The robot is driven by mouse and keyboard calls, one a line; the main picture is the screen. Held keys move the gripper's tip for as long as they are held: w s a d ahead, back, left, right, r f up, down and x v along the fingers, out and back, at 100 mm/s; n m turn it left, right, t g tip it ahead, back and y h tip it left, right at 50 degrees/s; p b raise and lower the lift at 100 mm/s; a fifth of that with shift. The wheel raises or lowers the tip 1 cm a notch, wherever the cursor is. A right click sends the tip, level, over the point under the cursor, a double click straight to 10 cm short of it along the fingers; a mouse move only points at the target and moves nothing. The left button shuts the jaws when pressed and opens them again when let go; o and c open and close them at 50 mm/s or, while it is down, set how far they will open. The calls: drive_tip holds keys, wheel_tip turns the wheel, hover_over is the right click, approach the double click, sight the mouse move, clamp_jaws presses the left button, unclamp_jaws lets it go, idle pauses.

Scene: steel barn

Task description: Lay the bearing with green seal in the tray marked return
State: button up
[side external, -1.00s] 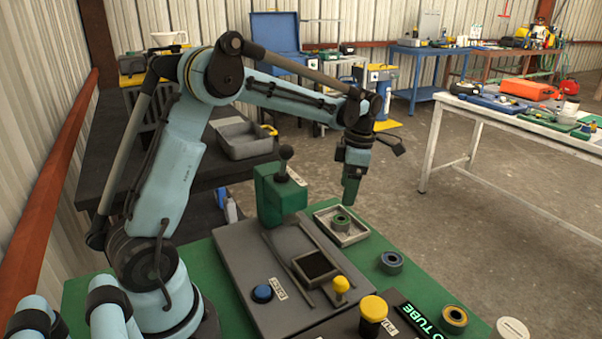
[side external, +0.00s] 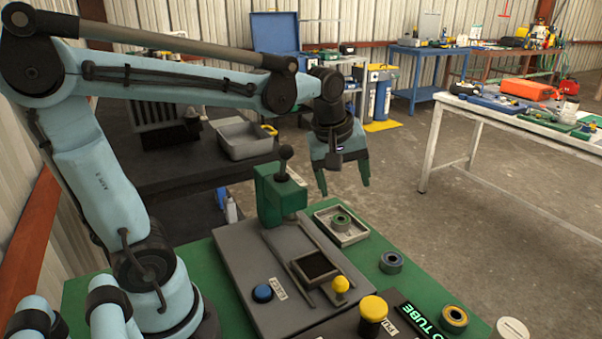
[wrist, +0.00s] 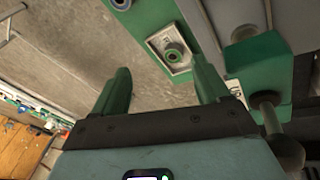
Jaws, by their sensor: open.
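The bearing with the green seal (side external: 341,221) lies in a pale, shallow tray (side external: 357,238) behind the bearing with the blue seal (side external: 391,262). In the wrist view the green-sealed bearing (wrist: 172,56) also sits inside the tray (wrist: 184,70), which has a small label I cannot read. My gripper (side external: 344,187) is open and empty, its green fingers pointing down, raised above and apart from the tray. Its two fingers also show in the wrist view (wrist: 161,70), with nothing between them.
A green press (side external: 278,200) with a lever stands left of the tray on the grey plate. A bearing with a yellow seal (side external: 454,318), a yellow knob (side external: 341,285), a yellow-capped post (side external: 373,308) and a blue button (side external: 262,293) are nearer the camera.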

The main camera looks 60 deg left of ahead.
drive_tip(key=s+d+f+m+t, duration=0.3)
drive_tip(key=s+m, duration=0.4)
drive_tip(key=m, duration=0.6)
drive_tip(key=shift+d+f+t+h, duration=0.2)
drive_tip(key=shift+d+t+h, duration=0.15)
drive_tip(key=shift+d, duration=0.3)
